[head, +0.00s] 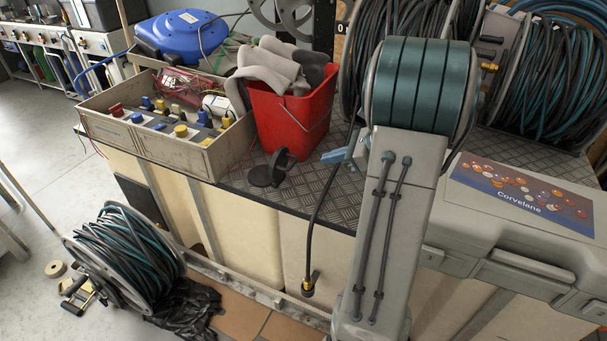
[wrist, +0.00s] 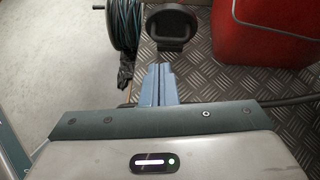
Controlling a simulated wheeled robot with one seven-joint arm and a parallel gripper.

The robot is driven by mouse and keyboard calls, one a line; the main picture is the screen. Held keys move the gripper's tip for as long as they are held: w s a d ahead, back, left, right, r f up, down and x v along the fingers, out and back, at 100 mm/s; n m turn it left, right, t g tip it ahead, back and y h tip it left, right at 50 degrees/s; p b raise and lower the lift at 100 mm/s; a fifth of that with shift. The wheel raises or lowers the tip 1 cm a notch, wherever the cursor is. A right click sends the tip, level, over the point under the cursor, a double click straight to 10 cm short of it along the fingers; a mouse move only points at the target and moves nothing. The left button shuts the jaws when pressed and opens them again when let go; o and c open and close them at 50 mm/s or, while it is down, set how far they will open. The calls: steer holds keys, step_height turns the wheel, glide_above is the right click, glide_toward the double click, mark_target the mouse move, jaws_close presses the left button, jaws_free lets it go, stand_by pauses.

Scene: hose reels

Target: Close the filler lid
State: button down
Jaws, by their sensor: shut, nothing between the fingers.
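The black filler lid (head: 281,160) stands tilted up on the ribbed metal deck, beside a flat black round part (head: 260,177) at its foot. In the wrist view the dark round lid (wrist: 166,26) is at the top centre, beyond my fingertips. My gripper (head: 333,157) has its blue fingers together and empty, a short way right of the lid and apart from it. In the wrist view my gripper (wrist: 157,68) points at the lid with a small gap of deck between. The hinge is too small to make out.
A red bucket (head: 291,118) with grey gloves stands just behind the lid. A grey box (head: 170,145) of fittings is to the left. A black hose (head: 318,215) hangs over the deck's front edge. A grey case (head: 510,235) stands at right.

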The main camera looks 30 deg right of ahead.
steer(key=shift+m+t, duration=0.4)
steer(key=shift+m, duration=0.4)
steer(key=w+a+f, duration=0.1)
steer(key=w+f, duration=0.1)
steer(key=w+a+f+b, duration=0.1)
steer(key=w+f, duration=0.1)
steer(key=w+a+f, duration=0.1)
steer(key=w+f, duration=0.1)
steer(key=w, duration=0.1)
steer(key=shift+w+b, duration=0.1)
steer(key=shift+b, duration=0.25)
steer(key=shift+r, duration=0.1)
